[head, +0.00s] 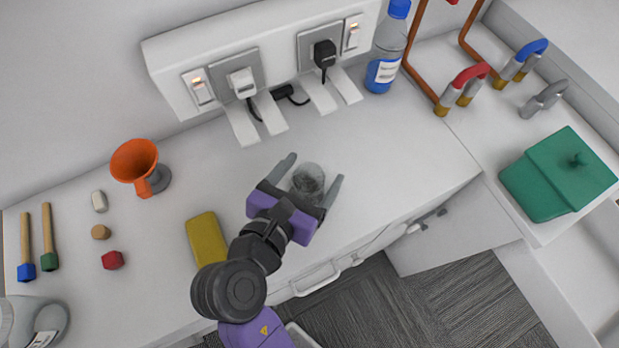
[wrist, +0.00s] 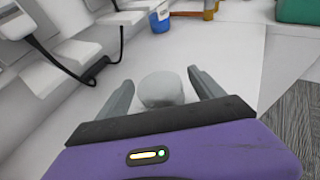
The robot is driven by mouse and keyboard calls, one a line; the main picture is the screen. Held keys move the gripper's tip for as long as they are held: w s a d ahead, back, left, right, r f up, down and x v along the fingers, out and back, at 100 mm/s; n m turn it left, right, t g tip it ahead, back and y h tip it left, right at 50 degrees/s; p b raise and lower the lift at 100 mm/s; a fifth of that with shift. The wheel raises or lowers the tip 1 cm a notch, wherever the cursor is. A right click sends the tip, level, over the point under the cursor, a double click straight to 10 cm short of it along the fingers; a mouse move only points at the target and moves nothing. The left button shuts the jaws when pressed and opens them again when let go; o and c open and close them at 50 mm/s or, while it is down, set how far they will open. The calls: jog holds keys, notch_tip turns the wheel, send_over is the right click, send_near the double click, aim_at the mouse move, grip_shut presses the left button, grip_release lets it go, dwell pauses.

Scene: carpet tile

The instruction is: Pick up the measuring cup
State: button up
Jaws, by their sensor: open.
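A small clear, greyish cup (head: 308,179), which looks like the measuring cup, stands on the white counter (head: 400,150) in the head view. My gripper (head: 314,168) is open, with one grey finger on each side of the cup. In the wrist view the cup (wrist: 161,89) appears pale and sits between the two fingertips (wrist: 158,80). Gaps show between the cup and the fingers there. Whether the fingers reach low enough around it is hard to tell. The purple gripper body hides part of the counter in front of the cup.
A yellow block (head: 207,239) lies left of my arm. An orange funnel (head: 136,163) stands farther left. Sockets with plugs (head: 243,84) line the wall behind. A blue-capped bottle (head: 386,55) stands at the back right. A green box (head: 560,175) is far right. Counter right of the cup is clear.

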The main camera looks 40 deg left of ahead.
jog(key=shift+x, duration=1.15)
jog(key=c, duration=1.4)
jog(key=shift+r, duration=0.15)
